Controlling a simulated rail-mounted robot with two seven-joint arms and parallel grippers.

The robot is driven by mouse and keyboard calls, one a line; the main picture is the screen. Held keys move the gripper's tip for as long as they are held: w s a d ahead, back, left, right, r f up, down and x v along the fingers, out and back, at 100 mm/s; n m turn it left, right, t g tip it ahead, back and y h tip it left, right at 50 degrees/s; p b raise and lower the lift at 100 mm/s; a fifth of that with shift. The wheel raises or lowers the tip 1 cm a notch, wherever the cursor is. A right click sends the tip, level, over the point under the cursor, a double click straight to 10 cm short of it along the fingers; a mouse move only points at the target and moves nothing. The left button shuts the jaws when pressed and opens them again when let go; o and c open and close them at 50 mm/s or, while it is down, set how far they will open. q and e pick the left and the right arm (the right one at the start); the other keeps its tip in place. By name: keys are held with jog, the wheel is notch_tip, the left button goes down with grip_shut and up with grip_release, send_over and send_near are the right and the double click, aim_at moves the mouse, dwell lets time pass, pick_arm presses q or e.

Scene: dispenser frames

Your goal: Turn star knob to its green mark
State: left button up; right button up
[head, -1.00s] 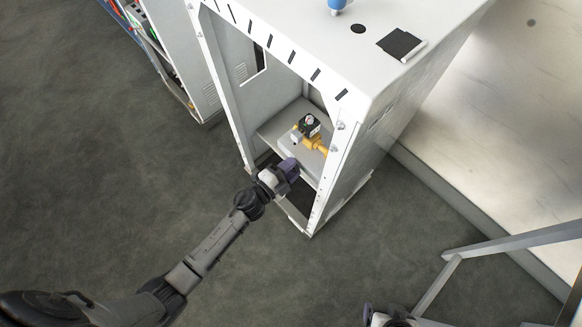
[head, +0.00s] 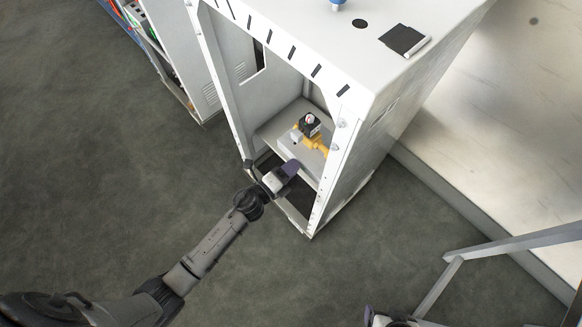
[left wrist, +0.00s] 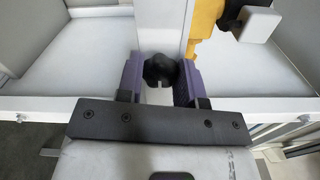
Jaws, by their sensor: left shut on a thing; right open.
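The star knob (left wrist: 160,70) is dark and rounded with lobes. In the left wrist view it sits between the purple fingers of my left gripper (left wrist: 161,82), which is shut on it. In the head view my left gripper (head: 288,170) is at the front opening of the grey cabinet (head: 352,150), and the knob is hidden there. The green mark cannot be made out in either view. My right gripper (head: 369,316) shows only in part at the bottom edge of the head view, open.
A yellow fitting with a black block (head: 310,130) stands on the shelf inside the cabinet. It also shows at the top of the left wrist view (left wrist: 205,18). The cabinet side walls flank the opening. A grey metal frame (head: 450,275) stands at the lower right. The floor at left is clear.

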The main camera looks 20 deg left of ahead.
dwell(0.4)
pick_arm(q)
jog(key=o, duration=0.9)
jog(key=p+v, duration=0.1)
jog(key=v, duration=1.3)
